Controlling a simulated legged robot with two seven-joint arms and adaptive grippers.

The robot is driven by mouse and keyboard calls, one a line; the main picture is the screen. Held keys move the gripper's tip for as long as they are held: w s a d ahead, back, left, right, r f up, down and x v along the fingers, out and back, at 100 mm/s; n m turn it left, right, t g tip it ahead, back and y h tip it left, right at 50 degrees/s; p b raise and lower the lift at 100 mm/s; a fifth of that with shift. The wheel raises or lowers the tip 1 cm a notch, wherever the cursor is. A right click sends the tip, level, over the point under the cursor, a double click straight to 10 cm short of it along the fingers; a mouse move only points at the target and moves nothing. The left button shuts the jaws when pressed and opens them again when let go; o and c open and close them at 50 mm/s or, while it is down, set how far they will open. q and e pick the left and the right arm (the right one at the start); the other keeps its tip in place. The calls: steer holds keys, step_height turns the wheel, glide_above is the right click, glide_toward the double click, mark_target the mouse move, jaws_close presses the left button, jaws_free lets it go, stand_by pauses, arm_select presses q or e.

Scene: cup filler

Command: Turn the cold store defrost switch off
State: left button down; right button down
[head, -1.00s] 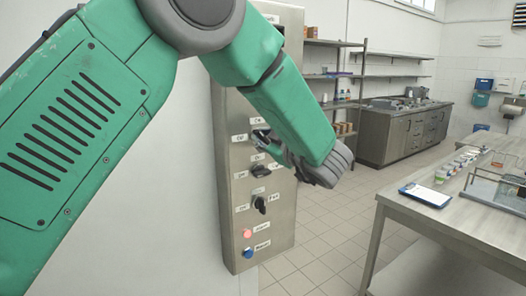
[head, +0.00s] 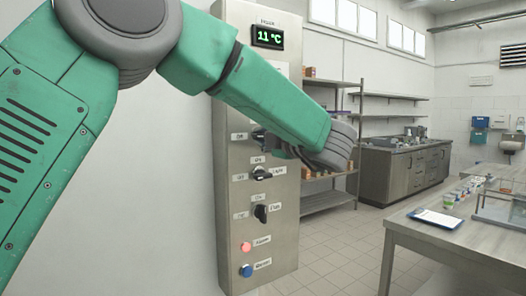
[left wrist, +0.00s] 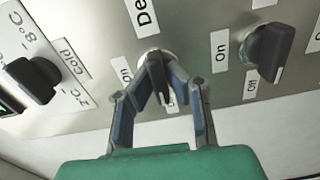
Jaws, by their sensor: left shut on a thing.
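The defrost switch is a dark knob under a label starting "De" in the left wrist view (left wrist: 157,92). My left gripper (left wrist: 156,68) is shut on it, with a finger on each side. In the head view my left gripper (head: 272,144) is at the steel control panel (head: 234,105), on the upper knob with an "Off" label (head: 239,137) to its left. My gripper covers most of that knob, so its pointing direction is unclear. My right gripper is not in view.
Below are the light knob (head: 262,173), fan knob (head: 261,213), red lamp (head: 246,246) and blue button (head: 247,270). A display (head: 268,37) reads 11 °C. A temperature knob (left wrist: 35,80) and an On/Off knob (left wrist: 270,50) flank the gripper. A table (head: 420,240) stands right.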

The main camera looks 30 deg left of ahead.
arm_select(q)
steer(key=shift+f+n+b, duration=0.3)
steer(key=shift+n+b, duration=0.1)
steer(key=c, duration=1.7)
jaws_free()
steer(key=shift+o, duration=0.5)
steer(key=shift+d+r, duration=0.1)
steer(key=shift+r, duration=0.05)
steer(key=v, duration=1.2)
steer(key=shift+w, duration=0.1)
